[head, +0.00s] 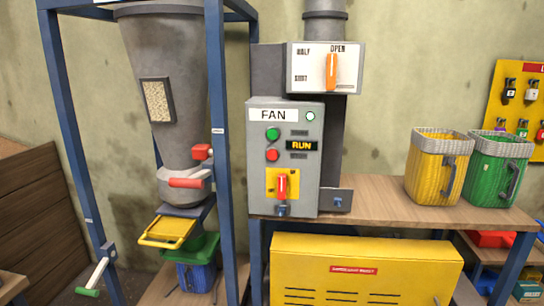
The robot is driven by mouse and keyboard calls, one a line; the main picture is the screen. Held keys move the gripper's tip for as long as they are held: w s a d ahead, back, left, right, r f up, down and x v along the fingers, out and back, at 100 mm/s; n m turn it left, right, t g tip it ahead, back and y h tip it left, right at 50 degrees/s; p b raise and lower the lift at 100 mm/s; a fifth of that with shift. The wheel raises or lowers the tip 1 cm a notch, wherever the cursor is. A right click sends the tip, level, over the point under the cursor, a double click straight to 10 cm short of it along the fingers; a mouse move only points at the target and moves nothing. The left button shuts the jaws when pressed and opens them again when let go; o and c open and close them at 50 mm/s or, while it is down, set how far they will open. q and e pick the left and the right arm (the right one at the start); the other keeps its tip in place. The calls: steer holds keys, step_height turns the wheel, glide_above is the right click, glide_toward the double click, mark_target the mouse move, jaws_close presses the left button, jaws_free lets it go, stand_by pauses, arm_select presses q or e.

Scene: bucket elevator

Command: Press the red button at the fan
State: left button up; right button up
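The fan control box (309,180) is a grey panel labelled FAN, standing at the left end of a wooden bench. Its red button (272,155) sits below a green button (272,134). A lit RUN display (301,147) is to the right of the buttons. A small pale-green lamp (310,116) is at the top right of the panel. A red lever switch (282,186) on a yellow plate is below the buttons and points up. Neither of my grippers shows in the head view.
A damper plate (347,81) with an orange handle is above the box. A blue frame with a grey hopper (167,90) stands left. Yellow (437,170) and green (497,168) baskets are on the bench (380,196). A yellow guard (362,274) is below. The front of the panel is unobstructed.

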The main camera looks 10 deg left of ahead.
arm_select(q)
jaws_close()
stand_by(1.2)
